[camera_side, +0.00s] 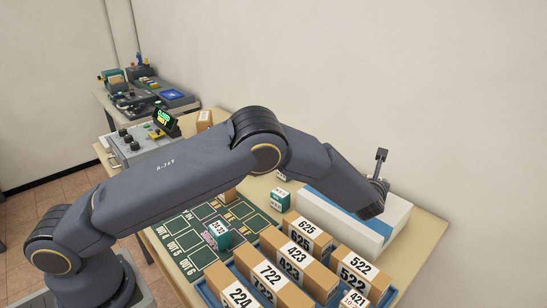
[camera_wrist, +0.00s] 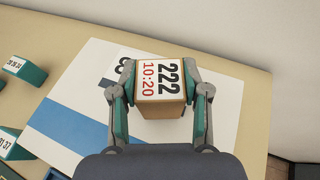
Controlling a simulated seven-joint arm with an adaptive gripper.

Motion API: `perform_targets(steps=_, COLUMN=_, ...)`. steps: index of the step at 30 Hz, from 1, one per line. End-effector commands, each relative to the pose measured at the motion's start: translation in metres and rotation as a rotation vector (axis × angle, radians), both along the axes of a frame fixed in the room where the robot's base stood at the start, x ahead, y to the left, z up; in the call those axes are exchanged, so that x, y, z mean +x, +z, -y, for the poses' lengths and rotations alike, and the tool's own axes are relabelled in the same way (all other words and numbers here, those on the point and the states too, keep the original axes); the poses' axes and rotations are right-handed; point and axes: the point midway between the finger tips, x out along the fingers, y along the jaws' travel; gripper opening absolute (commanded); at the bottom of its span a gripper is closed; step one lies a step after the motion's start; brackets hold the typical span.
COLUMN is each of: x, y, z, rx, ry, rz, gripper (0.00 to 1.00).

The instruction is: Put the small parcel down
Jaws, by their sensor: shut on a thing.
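The small parcel (camera_wrist: 160,82) is a brown box with a white label reading 222 and 10:20 in the wrist view. My gripper (camera_wrist: 158,92) is shut on it, one finger on each side. Below it is a large white box with a blue stripe (camera_wrist: 75,125), which also shows in the side view (camera_side: 398,214). I cannot tell whether the parcel touches the white top. Part of another marking on the white top shows at the parcel's left.
Brown numbered parcels (camera_side: 298,262) stand in a blue tray (camera_side: 206,293) in front. A dark green mat with marked squares (camera_side: 190,262) holds a teal box (camera_side: 217,236). A control panel (camera_side: 140,146) stands at the back left. A wall rises behind the table.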

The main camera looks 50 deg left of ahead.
Motion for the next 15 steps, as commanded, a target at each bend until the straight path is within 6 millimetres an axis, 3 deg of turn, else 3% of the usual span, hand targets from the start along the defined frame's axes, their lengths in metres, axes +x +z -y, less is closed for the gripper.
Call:
perform_targets(steps=5, x=0.0, y=-0.0032, z=-0.0002, rx=0.001, ry=0.001, rz=0.0, gripper=0.02)
perform_targets(steps=6, x=-0.0001, y=-0.0029, z=-0.0002, rx=0.001, ry=0.001, rz=0.0, gripper=0.5)
perform_targets(steps=12, x=-0.0003, y=-0.0027, z=-0.0002, rx=0.001, ry=0.001, rz=0.0, gripper=0.71)
perform_targets(steps=15, x=-0.0003, y=-0.0027, z=-0.0002, rx=0.001, ry=0.001, rz=0.0, gripper=0.71)
